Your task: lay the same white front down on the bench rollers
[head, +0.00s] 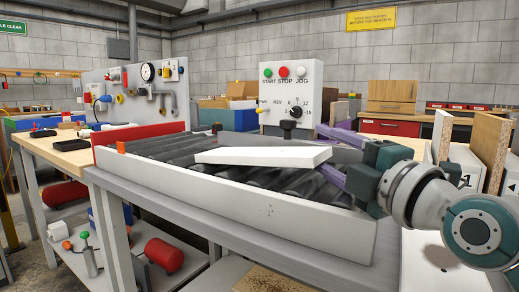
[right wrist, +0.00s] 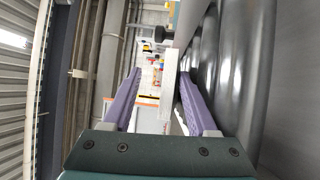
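The white front (head: 262,156) is a flat pale panel lying over the dark bench rollers (head: 180,150), at an angle to the bench's near rail. Its right end is between the purple fingers of my right gripper (head: 330,148). In the right wrist view the fingers (right wrist: 158,76) stand wide apart. The white front (right wrist: 168,95) shows edge-on between them, close to the right-hand finger, with a clear gap to the left-hand one. The rollers (right wrist: 208,60) run along the right side there. I cannot tell whether the whole underside rests on the rollers. My left gripper is not in view.
A long white rail (head: 230,200) runs along the bench's near side, with a red end board (head: 140,132) at the left. A control box (head: 284,90) with buttons stands behind the rollers. Upright boards (head: 488,145) stand at the right, near my right arm.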

